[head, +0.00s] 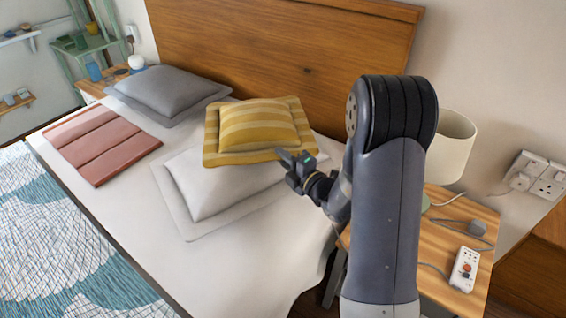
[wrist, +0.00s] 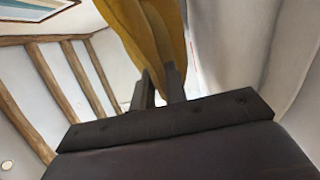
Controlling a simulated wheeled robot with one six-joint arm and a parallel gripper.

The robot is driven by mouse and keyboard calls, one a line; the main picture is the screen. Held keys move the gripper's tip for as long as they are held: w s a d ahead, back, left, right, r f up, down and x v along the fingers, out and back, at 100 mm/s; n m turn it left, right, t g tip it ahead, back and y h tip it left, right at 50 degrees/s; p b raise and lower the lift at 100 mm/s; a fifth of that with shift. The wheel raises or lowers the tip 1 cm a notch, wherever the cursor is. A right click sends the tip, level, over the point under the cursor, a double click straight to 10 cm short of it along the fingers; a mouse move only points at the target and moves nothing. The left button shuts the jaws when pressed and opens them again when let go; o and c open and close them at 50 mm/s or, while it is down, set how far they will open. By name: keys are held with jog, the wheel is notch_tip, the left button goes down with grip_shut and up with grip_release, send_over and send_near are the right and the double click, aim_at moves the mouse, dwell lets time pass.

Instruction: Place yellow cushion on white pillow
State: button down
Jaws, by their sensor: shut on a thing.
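The yellow striped cushion (head: 255,126) is in the head view, over the upper part of the white pillow (head: 215,188) on the bed. My gripper (head: 285,158) is shut on the cushion's near right edge. In the wrist view the cushion (wrist: 148,32) rises from between my two dark fingers (wrist: 160,85). The cushion hides the pillow's top end. I cannot tell whether the cushion touches the pillow or hangs just above it.
A grey pillow (head: 168,92) and a folded pink blanket (head: 102,143) lie on the bed's left side. The wooden headboard (head: 290,50) stands behind. At right, a bedside table (head: 440,250) holds a lamp (head: 455,150) and a power strip (head: 465,268).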

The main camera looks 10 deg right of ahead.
jog(key=shift+f, duration=0.85)
jog(key=shift+f+b, duration=0.5)
jog(key=shift+b, duration=0.1)
jog(key=c, duration=1.4)
grip_release()
jog(key=shift+c, duration=0.2)
jog(key=shift+r, duration=0.1)
jog(key=r+v, duration=0.1)
jog(key=v, duration=1.1)
jog(key=shift+p, duration=0.3)
jog(key=shift+w, duration=0.1)
